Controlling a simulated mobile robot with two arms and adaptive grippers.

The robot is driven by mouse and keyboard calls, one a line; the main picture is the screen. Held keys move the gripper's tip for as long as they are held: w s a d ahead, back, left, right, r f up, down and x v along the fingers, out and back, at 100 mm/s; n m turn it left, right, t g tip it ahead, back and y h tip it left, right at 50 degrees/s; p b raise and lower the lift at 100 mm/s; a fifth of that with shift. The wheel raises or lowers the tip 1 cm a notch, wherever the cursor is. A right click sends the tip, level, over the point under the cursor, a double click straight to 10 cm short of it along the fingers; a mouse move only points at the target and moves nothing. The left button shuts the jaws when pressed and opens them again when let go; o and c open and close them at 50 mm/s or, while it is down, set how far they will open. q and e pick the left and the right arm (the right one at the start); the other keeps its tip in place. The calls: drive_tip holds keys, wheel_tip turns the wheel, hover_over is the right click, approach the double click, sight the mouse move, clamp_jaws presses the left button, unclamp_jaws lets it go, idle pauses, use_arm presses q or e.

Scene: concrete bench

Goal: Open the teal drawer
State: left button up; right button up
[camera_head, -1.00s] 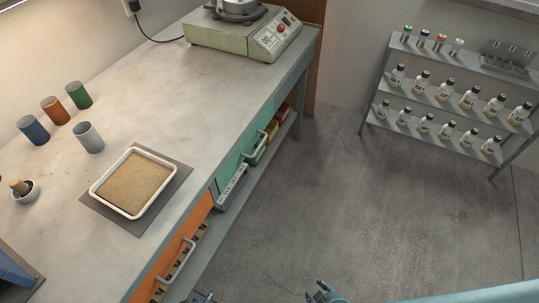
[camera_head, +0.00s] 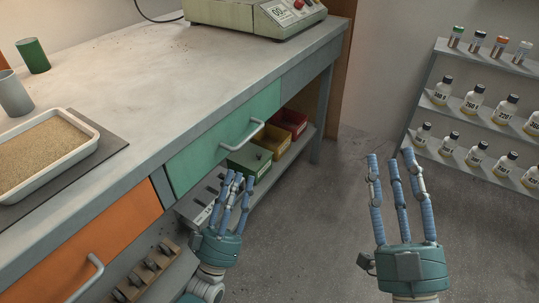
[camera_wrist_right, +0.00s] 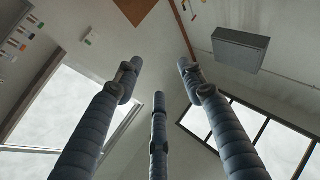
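The teal drawer (camera_head: 221,143) is set in the front of the bench and looks shut, with a grey bar handle (camera_head: 243,136) across its face. My left gripper (camera_head: 236,186), with blue fingers on a teal palm, is in front of and below the drawer, near the handle but apparently apart from it. Its fingers point up, spread and empty. My right gripper (camera_head: 396,168) is over the floor to the right, well away from the drawer, fingers up, open and empty. The right wrist view shows its three spread fingers (camera_wrist_right: 155,95) against the ceiling.
An orange drawer (camera_head: 84,246) with its own handle is left of the teal one. Green, yellow and red bins (camera_head: 287,121) sit on the shelf below. A tray of sand (camera_head: 43,152) and a scale (camera_head: 254,14) stand on the bench. A bottle rack (camera_head: 483,110) is at right.

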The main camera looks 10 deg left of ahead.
sight(250, 137)
use_arm(q)
drive_tip(key=shift+t, duration=0.4)
drive_tip(key=shift+s+r+b+x, duration=0.1)
drive_tip(key=shift+b+x, duration=0.05)
drive_tip(key=shift+x, duration=1.75)
drive_tip(key=shift+s+r+b+x, duration=0.1)
drive_tip(key=shift+s+r+x, duration=0.05)
drive_tip(key=shift+x, duration=1.7)
drive_tip(key=shift+s+r+b+x, duration=0.1)
drive_tip(key=shift+b+x, duration=0.05)
drive_tip(key=shift+x, duration=1.75)
use_arm(e)
drive_tip(key=shift+s+d+r+t+y, duration=0.15)
drive_tip(key=shift+s+r+t, duration=0.3)
drive_tip(key=shift+r, duration=0.3)
drive_tip(key=shift+s+d+r+t+y, duration=0.15)
drive_tip(key=shift+s+r+t, duration=0.2)
drive_tip(key=shift+s+r, duration=0.3)
drive_tip(key=shift+s+d+r+t, duration=0.15)
drive_tip(key=shift+s+r+t, duration=0.25)
drive_tip(key=shift+r, duration=0.45)
use_arm(q)
drive_tip(key=shift+d, duration=0.1)
clamp_jaws()
